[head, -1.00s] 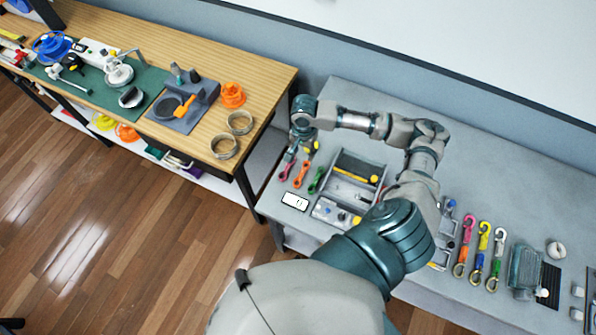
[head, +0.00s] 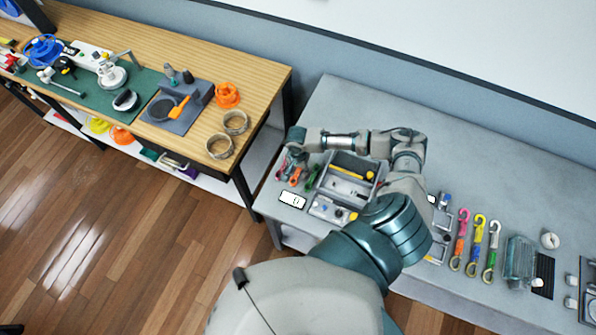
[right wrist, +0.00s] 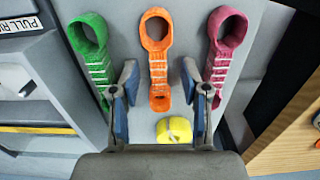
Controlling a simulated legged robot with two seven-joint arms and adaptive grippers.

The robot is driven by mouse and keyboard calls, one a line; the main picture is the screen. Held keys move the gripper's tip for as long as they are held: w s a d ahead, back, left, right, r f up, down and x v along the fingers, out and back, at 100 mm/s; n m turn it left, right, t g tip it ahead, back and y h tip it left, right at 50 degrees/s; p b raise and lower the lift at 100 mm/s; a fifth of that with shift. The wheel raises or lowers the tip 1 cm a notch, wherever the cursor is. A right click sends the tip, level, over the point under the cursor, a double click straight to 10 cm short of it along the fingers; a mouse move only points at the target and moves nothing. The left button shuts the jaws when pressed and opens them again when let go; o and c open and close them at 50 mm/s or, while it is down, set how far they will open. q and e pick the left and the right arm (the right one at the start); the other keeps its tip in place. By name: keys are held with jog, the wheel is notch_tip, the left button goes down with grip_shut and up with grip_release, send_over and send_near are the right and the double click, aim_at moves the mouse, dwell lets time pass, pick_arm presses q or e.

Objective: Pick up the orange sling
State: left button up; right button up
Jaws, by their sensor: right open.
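The orange sling (right wrist: 158,66) lies flat on the grey bench in the right wrist view, its loop toward the top. It lies between a green sling (right wrist: 92,55) on the left and a magenta sling (right wrist: 225,45) on the right. My right gripper (right wrist: 160,82) is open, its two fingers on either side of the orange sling's lower part; I cannot tell whether they touch it. In the head view the orange sling (head: 295,177) shows just in front of my right gripper (head: 290,163). My left gripper is not in view.
A yellow piece (right wrist: 174,130) lies below the orange sling in the wrist view. A grey divided tray (head: 352,180) stands right of the slings. A white label card (head: 292,200) lies in front of them. A wooden bench (head: 262,85) stands to the left.

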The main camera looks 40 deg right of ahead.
grip_shut()
jog(key=shift+r, duration=0.1)
